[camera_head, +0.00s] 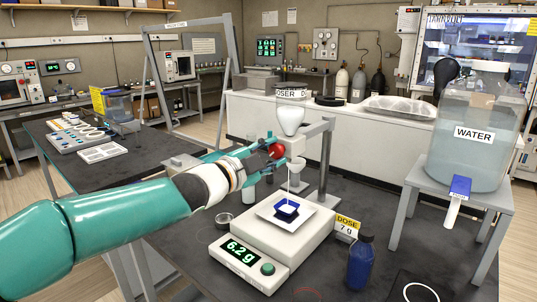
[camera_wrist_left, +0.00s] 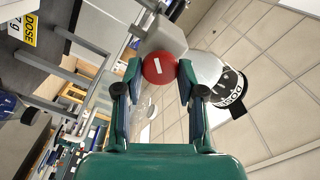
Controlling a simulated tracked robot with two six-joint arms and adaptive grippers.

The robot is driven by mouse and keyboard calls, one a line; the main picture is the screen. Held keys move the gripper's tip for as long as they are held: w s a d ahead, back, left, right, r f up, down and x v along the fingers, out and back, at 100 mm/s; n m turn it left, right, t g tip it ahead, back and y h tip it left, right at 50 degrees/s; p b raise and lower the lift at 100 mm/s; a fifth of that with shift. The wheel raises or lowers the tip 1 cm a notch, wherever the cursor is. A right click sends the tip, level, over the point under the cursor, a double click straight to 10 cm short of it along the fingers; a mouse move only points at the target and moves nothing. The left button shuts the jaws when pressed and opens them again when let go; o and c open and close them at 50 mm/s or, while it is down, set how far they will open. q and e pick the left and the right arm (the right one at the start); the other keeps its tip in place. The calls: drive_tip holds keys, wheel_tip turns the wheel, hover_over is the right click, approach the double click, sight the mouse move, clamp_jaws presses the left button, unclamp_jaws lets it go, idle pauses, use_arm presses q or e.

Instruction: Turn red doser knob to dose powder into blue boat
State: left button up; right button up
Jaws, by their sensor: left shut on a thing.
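The red doser knob (camera_head: 277,151) sits on the side of the white doser (camera_head: 291,120), held on a grey stand. My left gripper (camera_head: 268,151) is shut on the knob; in the left wrist view the red knob (camera_wrist_left: 158,68), with a white mark, is between both fingers. A thin white line of powder runs from the doser's nozzle down to the blue boat (camera_head: 287,214). The boat holds white powder and rests on the pan (camera_head: 270,217) of the balance (camera_head: 240,240), whose display reads 6.2 g. My right gripper is out of view.
A water jug (camera_head: 475,155) sits on a grey stand at the right.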

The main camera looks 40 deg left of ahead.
use_arm(q)
drive_tip(key=shift+f, duration=0.2)
drive_tip(key=o, duration=1.1)
drive_tip(key=shift+c, duration=0.2)
drive_tip(key=shift+o, duration=0.3)
drive_tip(key=shift+r, duration=0.1)
drive_tip(key=s, duration=1.2)
drive_tip(key=shift+a, duration=0.4)
